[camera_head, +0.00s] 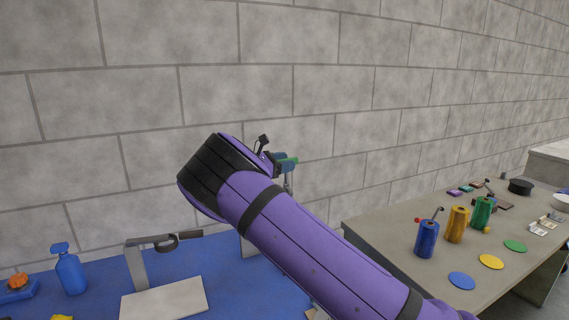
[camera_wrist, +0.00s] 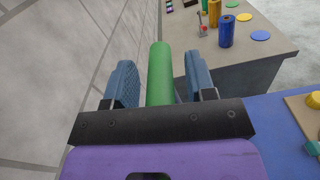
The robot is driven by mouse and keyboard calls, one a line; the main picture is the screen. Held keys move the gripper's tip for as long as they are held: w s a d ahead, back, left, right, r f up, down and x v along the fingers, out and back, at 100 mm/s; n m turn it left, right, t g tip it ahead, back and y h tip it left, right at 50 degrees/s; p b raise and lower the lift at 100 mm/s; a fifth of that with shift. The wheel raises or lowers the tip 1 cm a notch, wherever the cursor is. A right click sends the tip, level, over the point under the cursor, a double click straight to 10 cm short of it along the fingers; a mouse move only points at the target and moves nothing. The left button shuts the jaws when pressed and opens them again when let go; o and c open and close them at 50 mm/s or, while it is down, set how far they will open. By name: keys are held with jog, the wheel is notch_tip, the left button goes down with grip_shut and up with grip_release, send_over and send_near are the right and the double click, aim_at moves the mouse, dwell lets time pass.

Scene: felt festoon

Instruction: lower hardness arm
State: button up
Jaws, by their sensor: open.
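In the wrist view, my gripper (camera_wrist: 160,72) has its two blue fingers apart. A green cylindrical bar (camera_wrist: 160,62), likely the grip of the hardness arm, lies between them, with gaps visible on both sides. In the head view, my gripper (camera_head: 277,157) is high above the blue table, near the wall. The green bar (camera_head: 291,160) shows just at the fingertips, above a grey upright post (camera_head: 289,183). My purple arm hides most of the device below it.
On the blue table (camera_head: 235,290) stand a stand with a dark lever and white base plate (camera_head: 165,300), a blue spray bottle (camera_head: 70,272) and a blue block with an orange knob (camera_head: 18,286). A grey bench (camera_head: 385,235) at right holds coloured cylinders and discs. A block wall (camera_head: 210,95) stands close behind.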

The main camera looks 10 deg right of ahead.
grip_shut()
jog(key=shift+s, duration=0.1)
jog(key=shift+s+f+m, duration=0.1)
jog(key=shift+s+m, duration=0.2)
jog(key=shift+s, duration=0.15)
jog(key=s+d+f+m, duration=0.2)
jog(key=s+f+m, duration=0.45)
jog(key=s, duration=0.45)
jog(key=s+f+m, duration=0.2)
jog(key=s+f, duration=0.1)
jog(key=f, duration=0.4)
jog(key=s+d+f+m, duration=0.1)
jog(key=s+f+m, duration=0.2)
jog(key=f, duration=0.4)
jog(key=shift+s+d+f, duration=0.3)
jog(key=shift+f+m, duration=0.1)
jog(key=shift+m, duration=0.15)
